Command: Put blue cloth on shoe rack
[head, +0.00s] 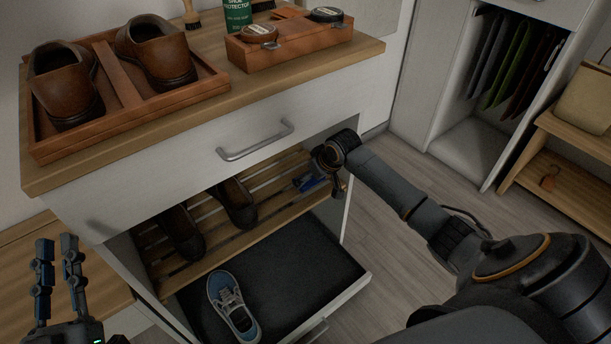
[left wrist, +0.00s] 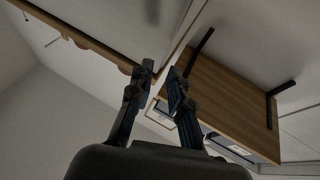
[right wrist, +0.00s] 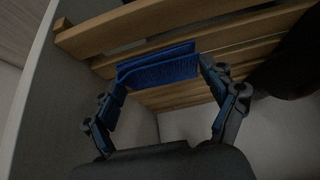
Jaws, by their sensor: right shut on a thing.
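The blue cloth (head: 308,184) is folded and sits at the right end of the slatted wooden shoe rack (head: 268,182) inside the cabinet. My right gripper reaches in from the right and is shut on the cloth; its fingers are mostly hidden in the head view. In the right wrist view the cloth (right wrist: 158,66) lies between the two fingers, close to the slats (right wrist: 180,25). I cannot tell whether the cloth touches them. My left gripper (head: 57,247) is empty, with its fingers apart, left of the cabinet.
Dark shoes (head: 237,204) stand on the rack's left part. A blue sneaker (head: 232,308) stands on the dark lower shelf (head: 310,250). A closed drawer with a handle (head: 255,140) is above the rack. The cabinet side wall is close to my right gripper.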

